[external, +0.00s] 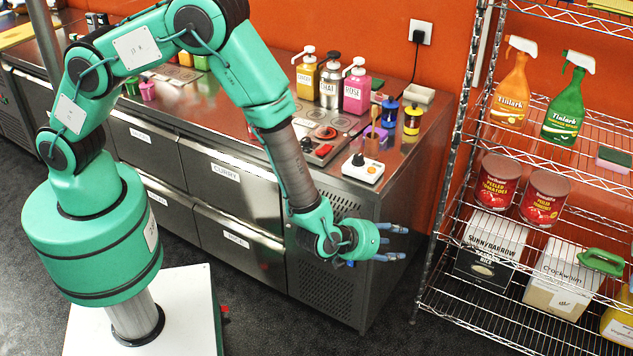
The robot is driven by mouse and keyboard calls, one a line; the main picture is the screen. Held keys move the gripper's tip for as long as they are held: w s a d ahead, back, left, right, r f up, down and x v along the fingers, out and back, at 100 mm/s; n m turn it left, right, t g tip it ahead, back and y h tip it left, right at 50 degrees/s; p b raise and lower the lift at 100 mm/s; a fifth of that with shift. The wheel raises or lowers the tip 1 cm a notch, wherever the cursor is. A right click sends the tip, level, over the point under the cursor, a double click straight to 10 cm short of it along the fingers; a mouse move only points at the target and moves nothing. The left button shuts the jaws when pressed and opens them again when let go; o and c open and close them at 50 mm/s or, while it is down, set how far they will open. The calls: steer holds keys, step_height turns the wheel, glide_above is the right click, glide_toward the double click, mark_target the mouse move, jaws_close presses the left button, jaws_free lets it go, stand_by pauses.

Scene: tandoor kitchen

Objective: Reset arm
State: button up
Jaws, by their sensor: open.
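My gripper (393,243) is at the end of my green arm, just in front of the right end of the steel counter. Its grey fingers point right toward the wire shelf and are spread apart, with nothing between them. It is below the level of the counter top. My arm is raised at the elbow and reaches down and to the right from there.
The steel counter (405,150) holds pump bottles, including a pink one (356,92), and a white device with a black knob (362,172). The wire shelf (470,215) at right holds spray bottles (511,90), red cans (544,198) and boxes (490,248). Dark floor lies between.

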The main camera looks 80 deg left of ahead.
steer(key=s+a+r+m+g+h, duration=0.1)
steer(key=s+r+m+h, duration=0.15)
steer(key=r, duration=1.15)
steer(key=s+r+m+h, duration=0.2)
steer(key=r+h, duration=0.1)
steer(key=r, duration=1.1)
steer(key=s+a+r+m+g, duration=0.1)
steer(key=s+a+r, duration=0.2)
steer(key=s+r, duration=0.3)
steer(key=s+a+r+m+g, duration=0.15)
steer(key=s+a+r, duration=0.25)
steer(key=s, duration=0.4)
steer(key=s+a+r+m, duration=0.2)
steer(key=s+a+r, duration=0.1)
steer(key=s+r, duration=0.4)
steer(key=s+a+g+y, duration=0.1)
steer(key=s+a, duration=0.4)
steer(key=s, duration=0.6)
steer(key=s+a+m, duration=0.1)
steer(key=s+a, duration=0.4)
steer(key=s, duration=0.6)
steer(key=shift+f+g+y, duration=0.15)
steer(key=shift+g+y, duration=0.2)
steer(key=shift+a, duration=0.1)
